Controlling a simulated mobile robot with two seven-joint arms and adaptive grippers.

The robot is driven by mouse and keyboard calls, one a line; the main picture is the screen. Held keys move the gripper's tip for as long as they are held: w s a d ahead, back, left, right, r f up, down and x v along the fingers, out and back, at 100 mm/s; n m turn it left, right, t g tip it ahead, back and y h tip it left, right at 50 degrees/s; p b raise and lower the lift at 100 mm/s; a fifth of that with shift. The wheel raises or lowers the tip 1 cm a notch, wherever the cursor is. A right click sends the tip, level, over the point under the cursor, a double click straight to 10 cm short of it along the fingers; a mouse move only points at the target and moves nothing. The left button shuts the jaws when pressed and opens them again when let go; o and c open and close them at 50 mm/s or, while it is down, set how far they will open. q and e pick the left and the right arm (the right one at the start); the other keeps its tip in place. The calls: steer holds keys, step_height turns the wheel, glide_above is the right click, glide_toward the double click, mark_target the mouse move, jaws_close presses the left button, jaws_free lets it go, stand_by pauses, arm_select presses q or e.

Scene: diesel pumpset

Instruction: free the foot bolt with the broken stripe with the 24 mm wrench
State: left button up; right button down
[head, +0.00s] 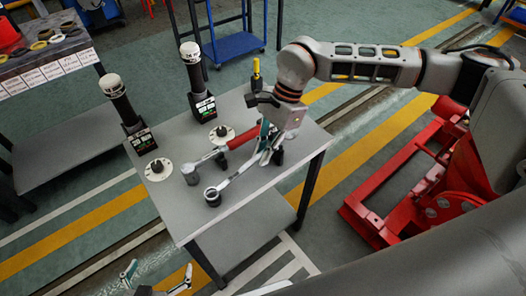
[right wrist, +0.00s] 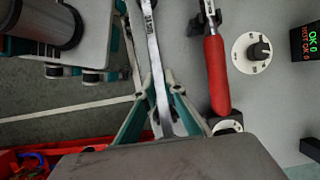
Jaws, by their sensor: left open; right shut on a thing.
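My right gripper (head: 266,150) is over the table, shut on a steel wrench (head: 240,177). The wrench's ring end lies at a short dark round post (head: 212,200) near the table's front edge; contact is unclear. In the right wrist view the wrench (right wrist: 156,65) runs between the fingers (right wrist: 160,105), and its size mark is unreadable. A red-handled wrench (head: 243,138) lies beside it, its red grip also in the right wrist view (right wrist: 217,75). My left gripper (head: 157,279) is open and empty at the bottom left, away from the table. No foot bolt or stripe can be made out.
On the grey table (head: 240,205) stand two dark posts with white tops (head: 117,95) (head: 191,68) and displays, and two white dials (head: 158,169) (head: 221,134). A red frame (head: 380,212) stands on the floor at right. A parts bench (head: 45,55) is at upper left.

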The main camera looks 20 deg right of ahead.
steer(key=shift+f+b, duration=0.5)
steer(key=shift+f, duration=0.5)
steer(key=c, duration=2)
jaws_free()
steer(key=shift+c, duration=0.2)
steer(key=shift+r, duration=0.1)
steer(key=v, duration=1.2)
